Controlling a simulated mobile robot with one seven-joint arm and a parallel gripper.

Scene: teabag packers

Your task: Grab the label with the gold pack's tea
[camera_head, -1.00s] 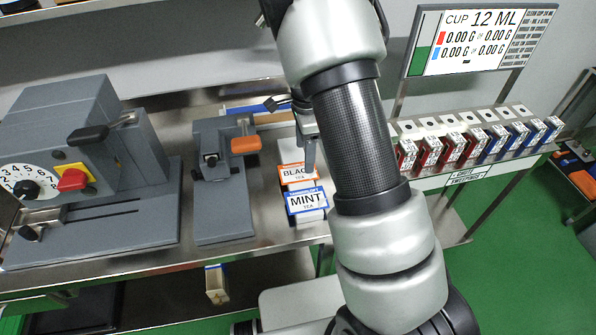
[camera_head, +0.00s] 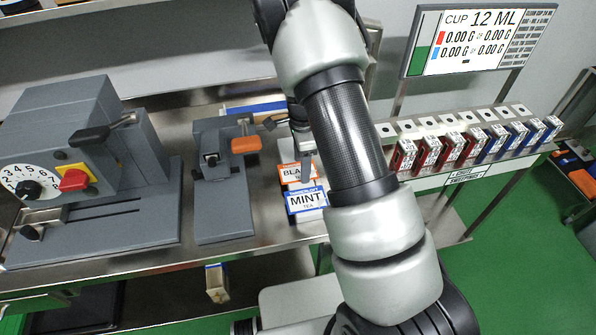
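Two label stacks stand on the steel bench, one behind the other. The front one is a white and blue MINT TEA label (camera_head: 306,201). Behind it is a white and orange label (camera_head: 292,174) reading BLA..., its right end covered by my gripper or arm. My gripper (camera_head: 306,170) points down just over the right part of the orange label, behind the MINT label. Its fingertips are small and partly hidden by my arm, so I cannot tell whether they touch a label. No gold pack is recognisable in view.
A grey press with an orange handle (camera_head: 245,145) stands left of the labels. A larger grey machine with a numbered dial (camera_head: 30,187) is further left. Red and blue packs (camera_head: 450,150) line a shelf at right, under a display board (camera_head: 480,40).

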